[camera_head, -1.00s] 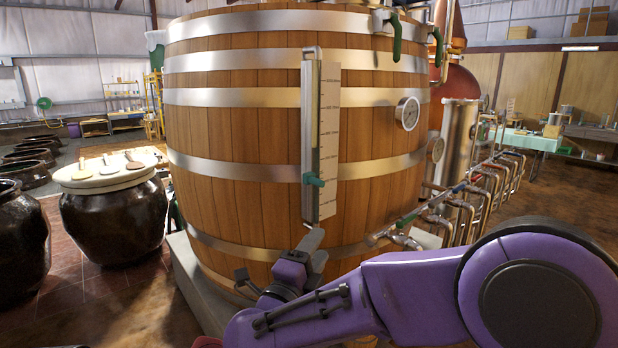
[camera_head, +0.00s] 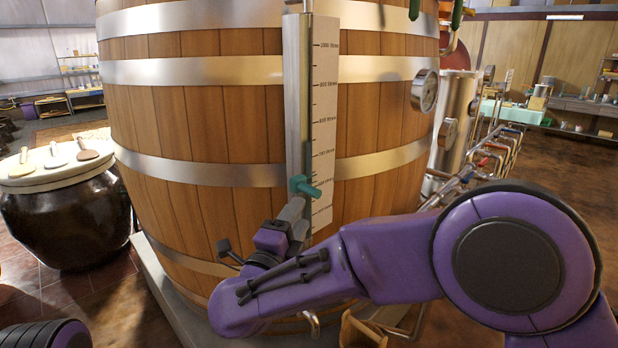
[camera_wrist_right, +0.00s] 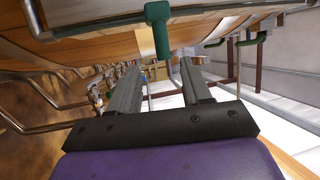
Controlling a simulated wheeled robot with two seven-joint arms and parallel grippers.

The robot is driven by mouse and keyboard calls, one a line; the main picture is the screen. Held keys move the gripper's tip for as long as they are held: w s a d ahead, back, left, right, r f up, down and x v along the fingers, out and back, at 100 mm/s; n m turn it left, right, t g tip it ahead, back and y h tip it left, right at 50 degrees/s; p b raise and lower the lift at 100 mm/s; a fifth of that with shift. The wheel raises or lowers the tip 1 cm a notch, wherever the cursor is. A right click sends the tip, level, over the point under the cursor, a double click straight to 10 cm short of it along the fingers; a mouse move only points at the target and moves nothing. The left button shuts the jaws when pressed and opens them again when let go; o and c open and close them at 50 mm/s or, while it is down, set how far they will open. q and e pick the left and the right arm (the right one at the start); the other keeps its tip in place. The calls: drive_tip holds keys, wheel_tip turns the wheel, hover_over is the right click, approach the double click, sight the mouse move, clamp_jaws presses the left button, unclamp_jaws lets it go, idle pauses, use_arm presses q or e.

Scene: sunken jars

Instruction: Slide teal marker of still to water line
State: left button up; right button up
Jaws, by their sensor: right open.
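The teal marker (camera_head: 304,187) sits low on the upright sight gauge (camera_head: 297,100) of the wooden still (camera_head: 210,120). A white litre scale (camera_head: 324,110) runs beside the gauge, and the marker is below its 700 mark. I cannot make out the water line in the tube. My right gripper (camera_head: 294,213) is just below the marker, fingers pointing up at it. In the right wrist view the fingers (camera_wrist_right: 158,80) are apart and empty, and the teal marker (camera_wrist_right: 158,28) hangs beyond their tips, between them. My left gripper is not in view.
A round dial (camera_head: 424,90) is on the still's right side. Metal pipes and valves (camera_head: 480,160) run behind my right arm. A dark jar (camera_head: 65,220) with a pale lid stands at left. A small wooden item (camera_head: 358,330) is low near the still's base.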

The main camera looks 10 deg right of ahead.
sight(310, 194)
use_arm(q)
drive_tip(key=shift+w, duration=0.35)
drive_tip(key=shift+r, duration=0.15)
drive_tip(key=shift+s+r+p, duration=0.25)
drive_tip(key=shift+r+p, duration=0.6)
drive_tip(key=shift+p, duration=0.05)
use_arm(e)
drive_tip(key=w, duration=0.1)
drive_tip(key=w+d+r, duration=0.1)
drive_tip(key=w, duration=0.1)
drive_tip(key=shift+d+r, duration=0.3)
drive_tip(key=shift+r, duration=0.05)
use_arm(q)
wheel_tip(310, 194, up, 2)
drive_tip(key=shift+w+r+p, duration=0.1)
drive_tip(key=shift+p, duration=1.05)
use_arm(e)
drive_tip(key=x, duration=0.7)
drive_tip(key=shift+w+f, duration=0.1)
drive_tip(key=shift+f, duration=0.25)
